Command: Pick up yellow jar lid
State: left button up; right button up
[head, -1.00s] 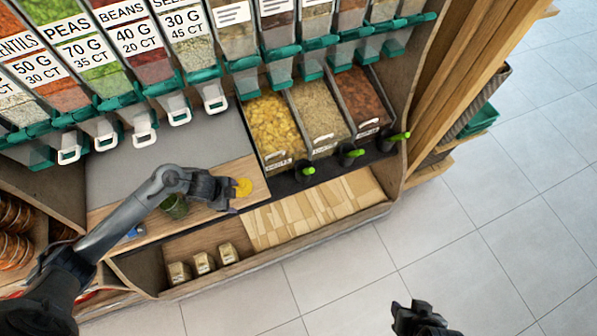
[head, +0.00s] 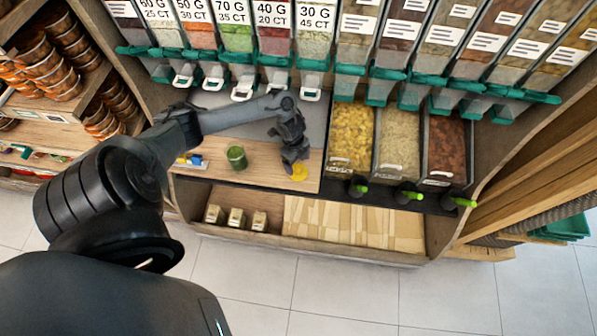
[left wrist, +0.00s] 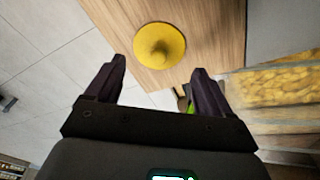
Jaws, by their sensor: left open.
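The yellow jar lid (head: 298,172) lies on the wooden counter, near its front edge and right end. It also shows in the left wrist view (left wrist: 160,46) as a round yellow disc with a raised middle, just beyond the fingertips. My left gripper (head: 292,166) is over the counter at the lid and hides part of it in the head view. In the left wrist view its two fingers (left wrist: 158,75) are apart with nothing between them. My right gripper is not in view. A green jar (head: 237,158) stands on the counter left of the gripper.
Bins of yellow (head: 352,138), beige and reddish-brown food stand right of the counter, with green-handled scoops in front. Dispensers with white handles (head: 243,88) hang behind. A small blue item (head: 190,160) lies left of the green jar.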

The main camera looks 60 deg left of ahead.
aim_at(297, 168)
pick_arm(q)
jog(key=shift+d+f+b, duration=0.2)
jog(key=shift+f+b, duration=0.3)
jog(key=shift+f, duration=1.8)
jog(key=shift+a, duration=0.1)
jog(key=c, duration=1.2)
jog(key=shift+s, duration=0.15)
jog(key=shift+c, duration=1.1)
